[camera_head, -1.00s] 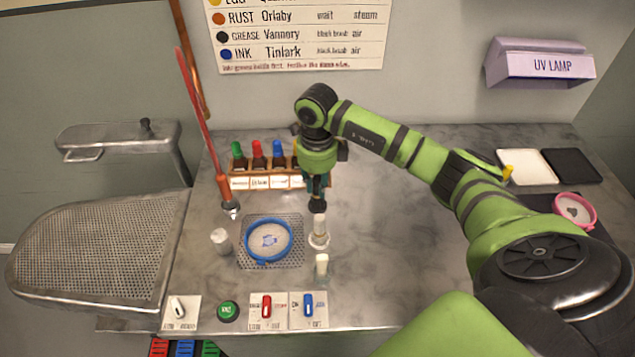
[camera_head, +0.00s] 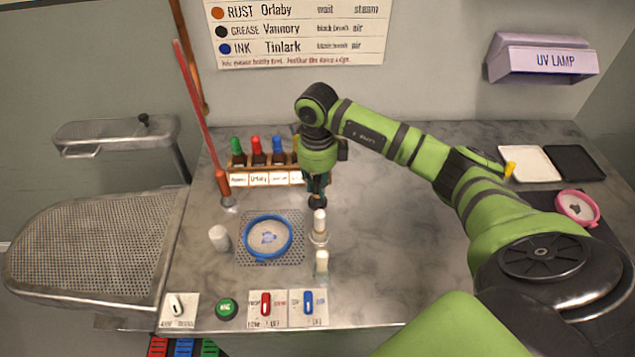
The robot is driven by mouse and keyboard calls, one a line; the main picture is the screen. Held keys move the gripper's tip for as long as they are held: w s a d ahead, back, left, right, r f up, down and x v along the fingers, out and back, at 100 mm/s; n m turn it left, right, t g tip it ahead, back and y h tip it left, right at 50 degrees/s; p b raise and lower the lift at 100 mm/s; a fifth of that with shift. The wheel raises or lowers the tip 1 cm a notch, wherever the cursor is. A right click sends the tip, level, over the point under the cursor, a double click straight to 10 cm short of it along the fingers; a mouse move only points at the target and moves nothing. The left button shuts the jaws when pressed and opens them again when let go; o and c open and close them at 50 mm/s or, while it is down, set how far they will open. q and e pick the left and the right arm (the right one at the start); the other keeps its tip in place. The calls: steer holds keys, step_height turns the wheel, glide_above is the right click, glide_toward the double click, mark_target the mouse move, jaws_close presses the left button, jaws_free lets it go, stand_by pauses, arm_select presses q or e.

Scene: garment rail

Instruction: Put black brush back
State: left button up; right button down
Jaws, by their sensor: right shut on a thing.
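My right gripper (camera_head: 317,188) points down over the middle of the bench, behind and right of the blue ring. It is shut on a small dark thing that looks like the black brush (camera_head: 317,202); the fingers hide much of it. Just below and in front stands a pale upright piece (camera_head: 319,222) on a small round base. I cannot tell whether the dark end touches it. A second pale upright piece (camera_head: 321,262) stands nearer the front. My left gripper is not in view.
A blue ring (camera_head: 268,260) lies on a perforated plate (camera_head: 290,258), with a white cup (camera_head: 219,237) to its left. A bottle rack (camera_head: 265,180) stands behind. Switches (camera_head: 265,303) line the front edge. A pink ring (camera_head: 578,208) lies right. The bench between is clear.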

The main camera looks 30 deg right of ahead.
stand_by(0.3)
steer(key=c, duration=1)
jaws_free()
steer(key=o, duration=0.3)
steer(key=shift+r+p, duration=2.5)
steer(key=shift+r, duration=1.25)
